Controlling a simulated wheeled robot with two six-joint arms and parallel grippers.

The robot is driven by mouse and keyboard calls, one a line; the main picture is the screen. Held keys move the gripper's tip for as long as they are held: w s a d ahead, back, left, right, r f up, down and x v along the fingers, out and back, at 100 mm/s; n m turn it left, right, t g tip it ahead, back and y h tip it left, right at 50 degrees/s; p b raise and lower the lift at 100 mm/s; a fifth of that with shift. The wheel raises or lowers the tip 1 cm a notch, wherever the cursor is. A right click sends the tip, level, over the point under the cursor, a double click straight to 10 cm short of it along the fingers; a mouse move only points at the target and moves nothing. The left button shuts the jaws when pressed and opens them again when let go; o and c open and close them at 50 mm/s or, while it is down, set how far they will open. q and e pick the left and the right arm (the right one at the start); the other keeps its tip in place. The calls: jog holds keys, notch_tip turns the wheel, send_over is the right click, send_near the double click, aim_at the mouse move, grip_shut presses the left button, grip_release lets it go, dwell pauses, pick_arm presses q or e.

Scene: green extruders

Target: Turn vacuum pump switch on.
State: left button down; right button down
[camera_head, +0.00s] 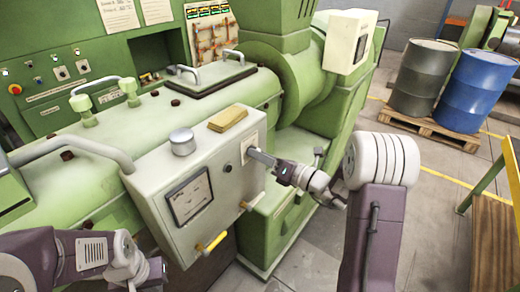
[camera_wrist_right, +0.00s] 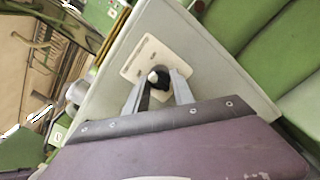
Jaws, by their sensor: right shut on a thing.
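The vacuum pump switch is a dark knob with a pale tip (camera_wrist_right: 158,78), set on a white plate (camera_wrist_right: 147,58) in the right wrist view. The plate sits on the side face of a grey control box (camera_head: 205,165). My right gripper (camera_wrist_right: 159,80) has a finger on each side of the knob and is shut on it. In the head view my right gripper (camera_head: 252,152) reaches the box's side from the right and hides the knob. Which way the switch is set cannot be told. My left arm shows at the lower left; its gripper is out of view.
The green extruder (camera_head: 255,90) stands behind. Grey (camera_head: 423,78) and blue (camera_head: 480,88) barrels stand on a pallet at the far right.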

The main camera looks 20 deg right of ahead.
jog(key=shift+m+p, duration=2.55)
jog(key=shift+m, duration=0.55)
jog(key=c, duration=1.1)
grip_release()
jog(key=b+v, duration=0.2)
jog(key=v, duration=0.7)
